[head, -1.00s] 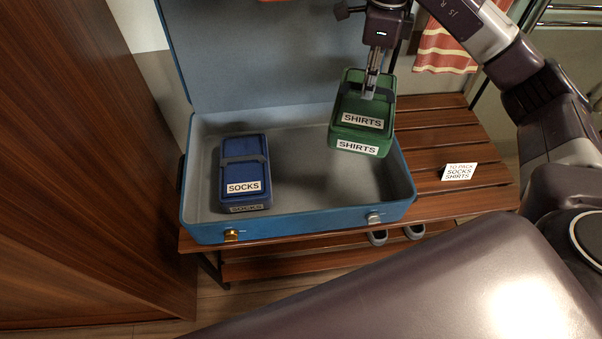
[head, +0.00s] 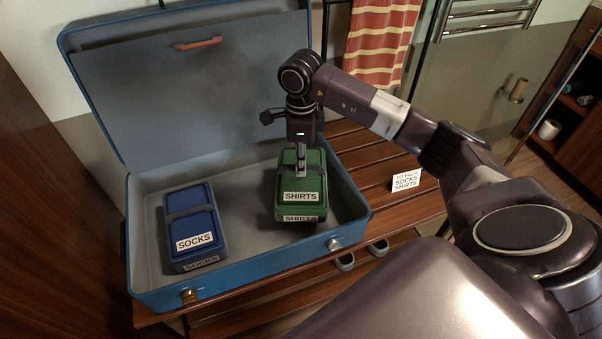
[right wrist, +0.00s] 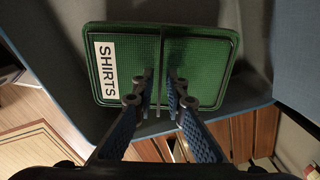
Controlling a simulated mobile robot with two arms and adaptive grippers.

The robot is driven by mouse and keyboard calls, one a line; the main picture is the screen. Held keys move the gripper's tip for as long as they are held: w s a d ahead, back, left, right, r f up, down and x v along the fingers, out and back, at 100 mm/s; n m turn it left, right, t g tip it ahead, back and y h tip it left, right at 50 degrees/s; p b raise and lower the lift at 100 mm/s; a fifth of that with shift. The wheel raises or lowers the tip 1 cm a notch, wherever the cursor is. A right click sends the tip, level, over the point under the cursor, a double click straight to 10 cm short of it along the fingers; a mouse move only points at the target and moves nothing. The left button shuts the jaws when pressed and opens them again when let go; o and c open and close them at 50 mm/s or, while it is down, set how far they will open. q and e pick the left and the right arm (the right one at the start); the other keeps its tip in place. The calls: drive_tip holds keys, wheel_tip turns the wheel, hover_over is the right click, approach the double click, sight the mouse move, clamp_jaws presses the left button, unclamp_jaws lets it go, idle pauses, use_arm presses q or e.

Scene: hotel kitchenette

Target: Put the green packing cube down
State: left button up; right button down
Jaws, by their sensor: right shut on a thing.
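The green packing cube (head: 312,186), labelled SHIRTS, is in the right part of the open blue suitcase (head: 352,222). My right gripper (head: 301,172) comes down on it from above and is shut on its top strap. The cube also shows in the right wrist view (right wrist: 205,60), with the two fingers (right wrist: 161,92) at its middle. I cannot tell whether its underside touches the suitcase floor. The blue packing cube (head: 190,222), labelled SOCKS, lies in the left part of the suitcase, apart from the green one. My left gripper is not in view.
The suitcase stands on a slatted wooden bench (head: 400,165), with its lid (head: 200,90) raised at the back. A card (head: 407,183) reading TO PACK SOCKS SHIRTS stands on the bench to the right. Slippers (head: 378,247) show below. A striped towel (head: 380,40) hangs behind.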

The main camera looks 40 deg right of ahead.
wheel_tip(320, 180, down, 3)
drive_tip(key=shift+r, duration=0.1)
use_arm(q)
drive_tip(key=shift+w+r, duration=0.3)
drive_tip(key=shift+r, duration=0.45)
use_arm(e)
drive_tip(key=shift+f, duration=0.3)
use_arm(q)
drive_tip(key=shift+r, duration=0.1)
use_arm(e)
drive_tip(key=shift+f, duration=0.1)
drive_tip(key=c, duration=1.9)
unclamp_jaws()
drive_tip(key=shift+c, duration=0.2)
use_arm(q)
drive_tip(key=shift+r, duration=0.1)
